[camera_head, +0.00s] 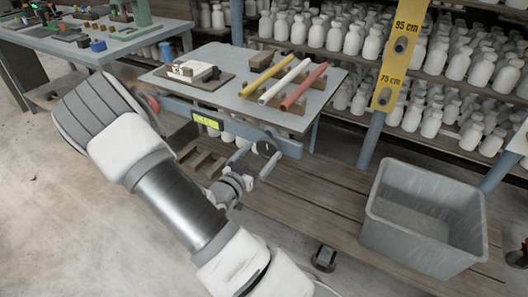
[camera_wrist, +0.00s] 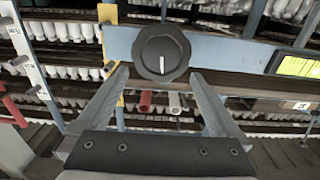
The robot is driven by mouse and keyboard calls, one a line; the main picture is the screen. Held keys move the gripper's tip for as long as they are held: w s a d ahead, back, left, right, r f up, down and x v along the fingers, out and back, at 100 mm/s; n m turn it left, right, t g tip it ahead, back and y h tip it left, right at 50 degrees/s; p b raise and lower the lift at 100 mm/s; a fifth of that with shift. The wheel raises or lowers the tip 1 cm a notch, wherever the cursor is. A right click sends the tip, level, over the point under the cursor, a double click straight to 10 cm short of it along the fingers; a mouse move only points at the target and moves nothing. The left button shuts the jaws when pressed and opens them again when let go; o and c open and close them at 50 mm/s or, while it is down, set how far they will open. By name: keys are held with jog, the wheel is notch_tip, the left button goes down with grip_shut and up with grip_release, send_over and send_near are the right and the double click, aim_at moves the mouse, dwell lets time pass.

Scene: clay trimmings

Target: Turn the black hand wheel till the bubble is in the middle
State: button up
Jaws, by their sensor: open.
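The black hand wheel (camera_wrist: 162,53) is on the blue-grey front beam of the table, with a white mark on its face. It also shows in the head view (camera_head: 265,148). My gripper (camera_wrist: 161,74) is open, its two fingers pointing at the wheel, one on each side. The fingertips look close to the wheel's lower edge, but I cannot tell if they touch it. In the head view my gripper (camera_head: 261,158) is just in front of the wheel. A yellow-green level window (camera_head: 207,121) sits left of the wheel on the beam; its bubble is too small to place.
The grey tabletop (camera_head: 225,62) holds yellow, white and red rods (camera_head: 304,87) and a board with a pale block (camera_head: 193,71). A red knob (camera_head: 152,102) is at the beam's left end. A grey bin (camera_head: 425,215) stands at right; shelves of white bottles are behind.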

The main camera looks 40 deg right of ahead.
jog(key=shift+x, duration=1.15)
jog(key=c, duration=1)
jog(key=shift+n, duration=0.3)
